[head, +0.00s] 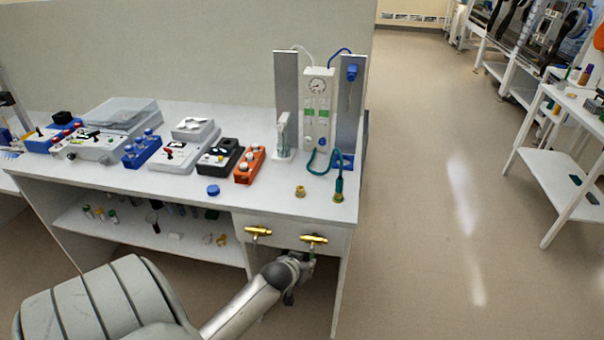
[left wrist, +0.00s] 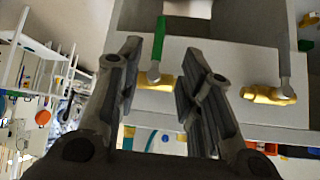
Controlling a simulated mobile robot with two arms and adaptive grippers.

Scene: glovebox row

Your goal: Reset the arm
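Two brass valves sit on the front panel under the bench top. The right one (head: 314,239) is just above my left gripper (head: 298,270), and the left one (head: 258,231) is farther along the panel. In the left wrist view, my left gripper (left wrist: 163,50) is open, with its two dark fingers apart. A brass valve (left wrist: 156,82) with a green handle (left wrist: 159,38) shows in the gap between them. I cannot tell whether a finger touches it. The other brass valve (left wrist: 268,95), with a grey handle, is to the right, clear of the fingers. My right gripper is not in view.
The white bench (head: 270,204) carries several control boxes and a gauge panel (head: 317,110). A blue cap (head: 213,190) lies near its front edge. A lower shelf (head: 150,238) holds small items. Open floor (head: 440,200) lies to the right, with a white cart (head: 565,180) beyond.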

